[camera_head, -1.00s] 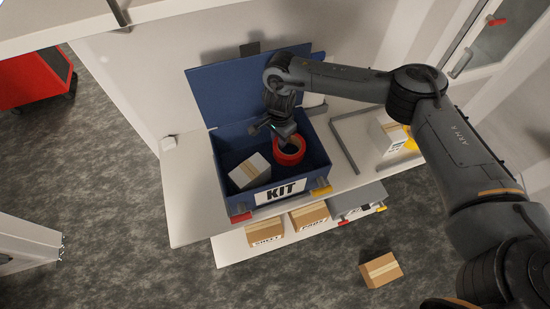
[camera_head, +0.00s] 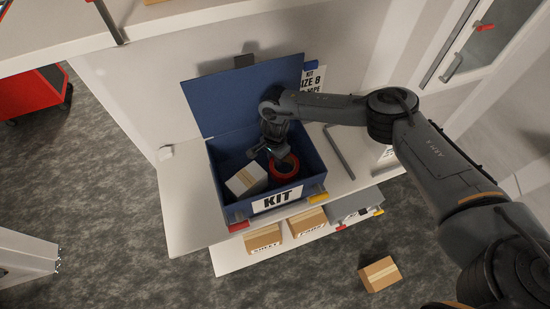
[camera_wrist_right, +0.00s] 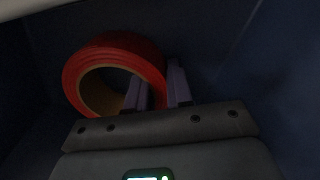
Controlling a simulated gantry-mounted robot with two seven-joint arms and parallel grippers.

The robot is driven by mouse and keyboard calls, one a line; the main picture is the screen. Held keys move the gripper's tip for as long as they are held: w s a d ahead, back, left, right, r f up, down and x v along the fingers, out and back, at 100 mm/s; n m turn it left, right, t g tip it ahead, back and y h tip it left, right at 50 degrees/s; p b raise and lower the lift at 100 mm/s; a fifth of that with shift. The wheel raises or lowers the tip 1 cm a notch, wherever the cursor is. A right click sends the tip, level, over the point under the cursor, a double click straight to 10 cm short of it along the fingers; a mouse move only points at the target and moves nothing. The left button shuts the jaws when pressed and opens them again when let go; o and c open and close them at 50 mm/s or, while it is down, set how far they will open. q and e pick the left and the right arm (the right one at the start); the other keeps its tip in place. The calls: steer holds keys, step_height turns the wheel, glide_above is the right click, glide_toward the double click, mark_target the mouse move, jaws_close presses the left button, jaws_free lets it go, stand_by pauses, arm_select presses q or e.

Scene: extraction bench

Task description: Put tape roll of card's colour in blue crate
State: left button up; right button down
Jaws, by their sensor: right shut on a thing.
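The blue crate (camera_head: 232,208) with a KIT label stands on the white bench, its lid raised at the back. A red tape roll (camera_head: 285,168) is inside the crate's walls, on the right side. My right gripper (camera_head: 270,157) reaches down into the crate and is shut on the roll's rim. In the right wrist view the red roll (camera_wrist_right: 118,50) has a tan inner core, and the fingers of my right gripper (camera_wrist_right: 158,90) straddle its wall. Whether the roll touches the crate floor is hard to tell. My left gripper is not in view.
A white box with a tan strip (camera_head: 246,180) sits in the crate, left of the roll. A printed white sign (camera_head: 314,82) stands behind the crate, partly hidden by my arm. Cardboard boxes (camera_head: 308,222) sit on the shelf below, and another box (camera_head: 380,274) on the floor.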

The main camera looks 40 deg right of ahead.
steer(key=shift+f, duration=0.15)
steer(key=c, duration=1)
jaws_free()
steer(key=shift+r, duration=0.4)
step_height(320, 180, up, 12)
steer(key=shift+f+b, duration=0.25)
steer(key=shift+b, duration=0.15)
